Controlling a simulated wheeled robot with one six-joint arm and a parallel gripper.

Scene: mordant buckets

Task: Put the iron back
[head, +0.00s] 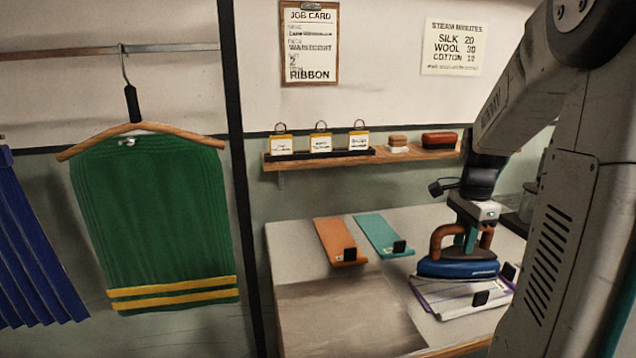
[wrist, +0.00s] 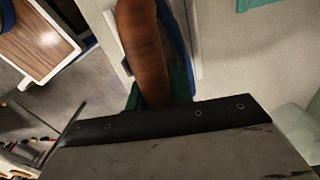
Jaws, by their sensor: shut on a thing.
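The iron (head: 458,268) has a blue body and a brown handle. In the head view it is at the right of the table, over a stack of pale boards with a purple edge (head: 463,300). I cannot tell whether it touches them. My gripper (head: 468,238) is above the iron and shut on its handle. In the wrist view the brown handle (wrist: 142,50) runs up from the dark gripper edge, with part of the blue body (wrist: 178,45) beside it. The fingertips are mostly hidden.
An orange board (head: 338,238) and a teal board (head: 381,232) lie on the table, left of the iron. A grey pad (head: 345,315) covers the front left. A wall shelf (head: 340,160) holds tags and brushes. A green pleated garment (head: 155,220) hangs at left.

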